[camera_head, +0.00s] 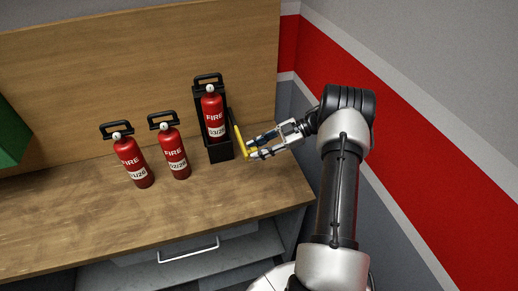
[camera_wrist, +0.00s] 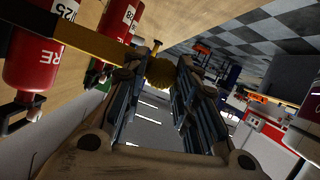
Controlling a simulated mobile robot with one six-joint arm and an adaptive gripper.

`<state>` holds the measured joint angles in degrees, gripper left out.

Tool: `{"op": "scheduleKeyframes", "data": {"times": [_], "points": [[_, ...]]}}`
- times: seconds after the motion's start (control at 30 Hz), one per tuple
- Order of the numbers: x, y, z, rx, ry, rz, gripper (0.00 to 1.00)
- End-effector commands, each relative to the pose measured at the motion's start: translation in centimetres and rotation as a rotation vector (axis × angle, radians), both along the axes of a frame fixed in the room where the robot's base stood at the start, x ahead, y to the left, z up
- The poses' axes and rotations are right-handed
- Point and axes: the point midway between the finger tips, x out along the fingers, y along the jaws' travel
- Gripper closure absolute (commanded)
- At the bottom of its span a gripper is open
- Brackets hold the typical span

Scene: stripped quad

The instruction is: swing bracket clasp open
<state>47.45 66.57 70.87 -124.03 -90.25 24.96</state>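The black bracket (camera_head: 221,151) stands upright at the right end of the wooden bench, holding a red fire extinguisher (camera_head: 212,110). Its yellow clasp (camera_head: 239,138) stands out on the bracket's right side, angled away from the extinguisher's front. My gripper (camera_head: 254,150) reaches in from the right at the clasp's lower end. In the wrist view, the clasp's yellow bar (camera_wrist: 92,42) runs in from the upper left to a yellow end between my two fingertips (camera_wrist: 160,70). The fingers appear shut on this end, which fills the gap between them.
Two more red extinguishers, one in the middle (camera_head: 173,153) and one at left (camera_head: 132,163), stand free on the bench (camera_head: 150,215). A wooden back panel (camera_head: 130,55) rises behind. A grey wall with a red stripe (camera_head: 410,135) is close at right. The bench front is clear.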

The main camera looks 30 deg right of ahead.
Motion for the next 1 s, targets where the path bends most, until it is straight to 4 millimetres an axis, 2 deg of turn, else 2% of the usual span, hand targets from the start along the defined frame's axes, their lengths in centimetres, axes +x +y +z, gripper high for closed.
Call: {"op": "scheduleKeyframes", "data": {"times": [0.23, 0.6, 0.77, 1.0], "points": [[0.0, 0.0, 0.0, 0.000, 0.000, -0.001, 0.54], [0.0, 0.0, 0.3, -0.001, 0.001, -0.001, 0.54], [0.0, -0.1, 2.5, -0.003, -0.002, -0.002, 0.54], [0.0, 0.0, 7.2, -0.002, -0.002, -0.001, 0.54]]}}
